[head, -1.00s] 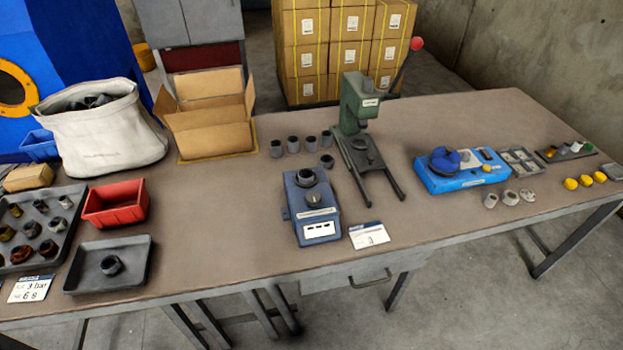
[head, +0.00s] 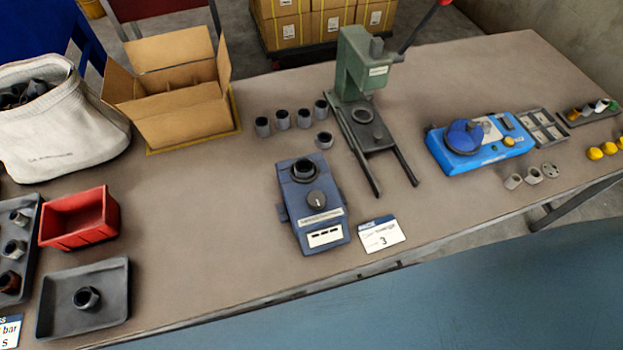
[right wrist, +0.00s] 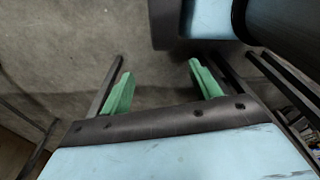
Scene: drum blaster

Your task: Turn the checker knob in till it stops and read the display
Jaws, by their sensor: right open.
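The dark blue checker (head: 311,205) stands on the table's middle, with a round socket at its back holding a dark ring-like part (head: 303,169). Its black knob (head: 316,200) sits on top, in front of the socket. The white display (head: 325,236) on its front shows short dark dashes; I cannot read a value. In the right wrist view my right gripper (right wrist: 162,92) has its green fingers wide apart with nothing between them, over grey floor. My left gripper is in neither view.
A card marked 3 (head: 382,233) lies right of the checker. A green press (head: 362,85) and several grey cups (head: 292,121) stand behind it. A blue device (head: 480,145) is at right; a red bin (head: 80,219) and dark tray (head: 84,300) are at left. Table left of the checker is clear.

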